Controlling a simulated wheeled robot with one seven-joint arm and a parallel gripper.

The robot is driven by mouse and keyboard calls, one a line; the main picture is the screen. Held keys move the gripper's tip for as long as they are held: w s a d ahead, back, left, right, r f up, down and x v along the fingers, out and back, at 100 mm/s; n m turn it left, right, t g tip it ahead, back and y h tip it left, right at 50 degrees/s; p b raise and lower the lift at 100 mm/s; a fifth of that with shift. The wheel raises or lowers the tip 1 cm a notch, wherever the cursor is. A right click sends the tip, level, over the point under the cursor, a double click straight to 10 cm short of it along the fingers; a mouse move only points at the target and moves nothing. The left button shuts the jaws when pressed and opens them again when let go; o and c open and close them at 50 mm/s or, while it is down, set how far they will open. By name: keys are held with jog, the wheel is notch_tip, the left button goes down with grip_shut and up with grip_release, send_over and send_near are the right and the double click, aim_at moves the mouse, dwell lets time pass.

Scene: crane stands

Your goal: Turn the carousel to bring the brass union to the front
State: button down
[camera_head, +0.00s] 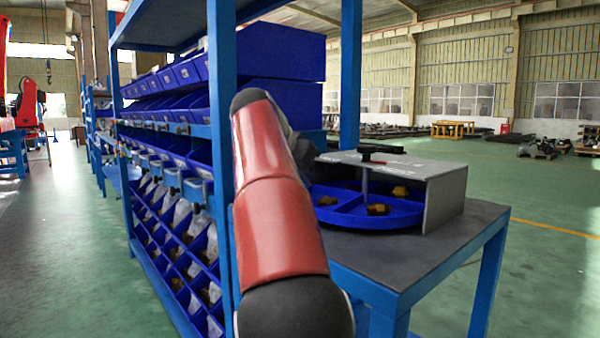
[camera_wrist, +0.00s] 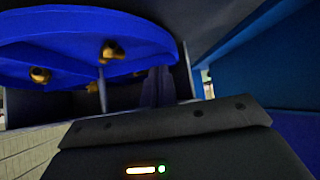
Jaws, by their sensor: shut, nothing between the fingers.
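The blue carousel (camera_head: 350,217) sits on a grey-topped table, under a grey cover that is open at the front. Brass-coloured pieces lie in its compartments: one (camera_head: 377,209) near the front, one (camera_head: 400,191) farther right and one (camera_head: 327,200) at the left. I cannot tell which is the brass union.
The grey cover (camera_head: 445,200) walls the carousel's right side and roofs it. A blue shelf rack (camera_head: 222,120) with many bins stands close at the left. The table (camera_head: 440,245) has bare top in front. Open green floor lies to the right.

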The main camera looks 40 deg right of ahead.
aim_at(319, 193)
jog(key=x, duration=0.4)
jog(key=shift+w+d+r+m+g+p, duration=0.35)
jog(key=shift+d+m+g+p, duration=0.2)
jog(key=shift+p, duration=0.6)
jog(key=shift+w+d+f+p, duration=0.1)
jog(key=shift+w+d+p, duration=0.1)
jog(key=shift+d+p, duration=0.2)
jog(key=shift+w+d+f, duration=0.15)
jog(key=shift+d+f, duration=0.1)
jog(key=shift+d, duration=0.15)
jog(key=shift+r, duration=0.15)
